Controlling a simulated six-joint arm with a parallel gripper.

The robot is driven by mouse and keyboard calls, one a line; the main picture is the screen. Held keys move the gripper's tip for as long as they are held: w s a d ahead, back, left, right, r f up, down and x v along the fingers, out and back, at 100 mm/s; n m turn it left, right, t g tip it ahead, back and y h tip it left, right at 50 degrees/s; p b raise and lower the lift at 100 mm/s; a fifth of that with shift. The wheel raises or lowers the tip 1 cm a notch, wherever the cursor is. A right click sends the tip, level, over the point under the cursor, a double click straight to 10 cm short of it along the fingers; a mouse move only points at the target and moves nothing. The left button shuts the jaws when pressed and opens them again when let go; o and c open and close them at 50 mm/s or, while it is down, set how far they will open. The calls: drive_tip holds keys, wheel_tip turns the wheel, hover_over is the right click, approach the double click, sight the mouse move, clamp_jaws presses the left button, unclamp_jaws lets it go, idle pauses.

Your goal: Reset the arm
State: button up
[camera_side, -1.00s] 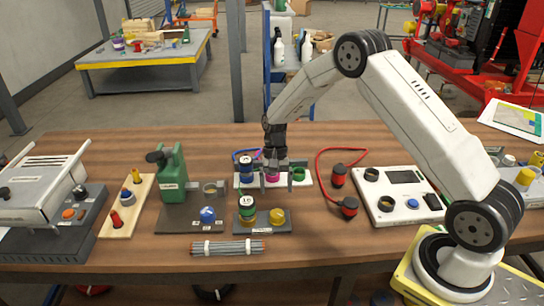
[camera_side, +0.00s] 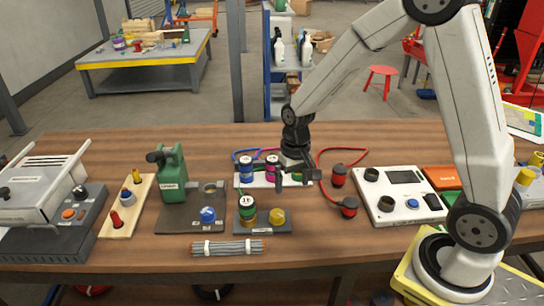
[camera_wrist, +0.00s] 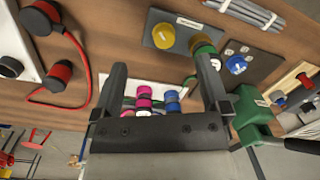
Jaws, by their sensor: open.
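My gripper (camera_side: 297,184) hangs over the front of the white rack at the middle of the bench, its fingers spread. In the wrist view my gripper (camera_wrist: 160,64) is open with nothing held between the fingertips. The white rack (camera_wrist: 122,92) carries blue (camera_side: 246,168), magenta (camera_side: 271,165) and green cylinders; my gripper covers part of its right end. In front of it stands a grey plate (camera_side: 274,228) with a stacked, labelled green-and-gold piece (camera_side: 247,208) and a yellow knob (camera_side: 277,215).
A green press (camera_side: 172,172) stands left, with a blue knob (camera_side: 207,214) on its base. A cable bundle (camera_side: 227,247) lies at the front. Right are black-and-red plugs (camera_side: 348,207) on a red hose and a white control box (camera_side: 402,203).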

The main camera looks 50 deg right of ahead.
drive_tip(key=s+a+r+n+t, duration=0.2)
drive_tip(key=s+r+n, duration=0.1)
drive_tip(key=s, duration=0.6)
drive_tip(key=shift+s+n+t+h, duration=0.2)
drive_tip(key=shift+n+t+h, duration=0.2)
drive_tip(key=shift+n, duration=0.2)
